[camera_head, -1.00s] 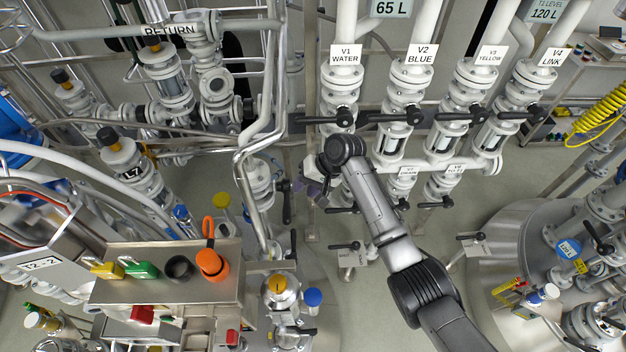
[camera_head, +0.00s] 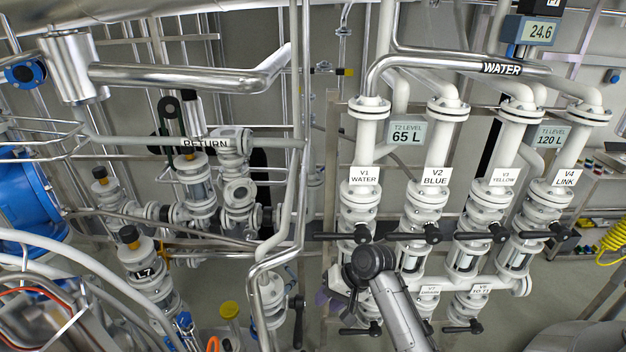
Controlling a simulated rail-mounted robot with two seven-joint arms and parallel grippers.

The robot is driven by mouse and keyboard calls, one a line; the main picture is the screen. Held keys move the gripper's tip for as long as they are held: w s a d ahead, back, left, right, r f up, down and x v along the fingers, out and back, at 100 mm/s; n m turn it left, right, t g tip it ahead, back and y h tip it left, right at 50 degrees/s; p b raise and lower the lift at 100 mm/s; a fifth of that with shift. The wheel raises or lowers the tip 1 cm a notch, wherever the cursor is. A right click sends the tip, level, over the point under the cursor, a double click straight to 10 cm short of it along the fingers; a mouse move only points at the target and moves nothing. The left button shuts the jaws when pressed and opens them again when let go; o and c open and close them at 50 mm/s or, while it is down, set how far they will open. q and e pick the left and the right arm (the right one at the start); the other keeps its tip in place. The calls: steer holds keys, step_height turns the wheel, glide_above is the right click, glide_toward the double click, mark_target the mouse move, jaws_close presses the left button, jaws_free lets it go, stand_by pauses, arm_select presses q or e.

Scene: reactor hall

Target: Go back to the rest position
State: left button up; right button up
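My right arm comes in from the bottom right in the head view, in front of the valve rack. Its dark rounded wrist joint covers part of the V1 column, just below the V1 valve handle (camera_head: 338,237). My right gripper (camera_head: 337,285) is mostly hidden at the wrist's lower left, and its fingers cannot be made out clearly. I see nothing held in it. My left gripper is not in view.
Valve columns V1 WATER (camera_head: 358,196), V2 BLUE (camera_head: 428,204), V3 YELLOW (camera_head: 492,205) and V4 LINK (camera_head: 552,208) stand behind the arm. A level display (camera_head: 405,133) reads 65 L. The RETURN pipe (camera_head: 135,142) and glass columns are at left.

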step_height(320, 180, up, 13)
steer(key=w+d+n+t+h, duration=0.2)
steer(key=d+n+t, duration=0.1)
steer(key=n+t, duration=0.3)
steer(key=s+d+r+m+t+h, duration=0.1)
steer(key=s+d+r+t+h, duration=0.1)
steer(key=s+d+r+t, duration=0.3)
steer(key=s+d+f+g+h+p, duration=0.1)
steer(key=s+d+f+g, duration=0.1)
steer(key=s+f, duration=0.7)
steer(key=s+d+f+m+g+p, duration=0.1)
steer(key=s+d+f+g+p, duration=0.1)
steer(key=s+f, duration=0.7)
steer(key=s+d+f+m+g+h+p, duration=0.1)
steer(key=s+d+f+g, duration=0.2)
steer(key=s+f, duration=0.6)
steer(key=s+d, duration=0.1)
steer(key=s, duration=1.1)
steer(key=shift+s+g+h+p, duration=0.2)
steer(key=shift+g+h+p, duration=0.1)
steer(key=shift+p, duration=0.1)
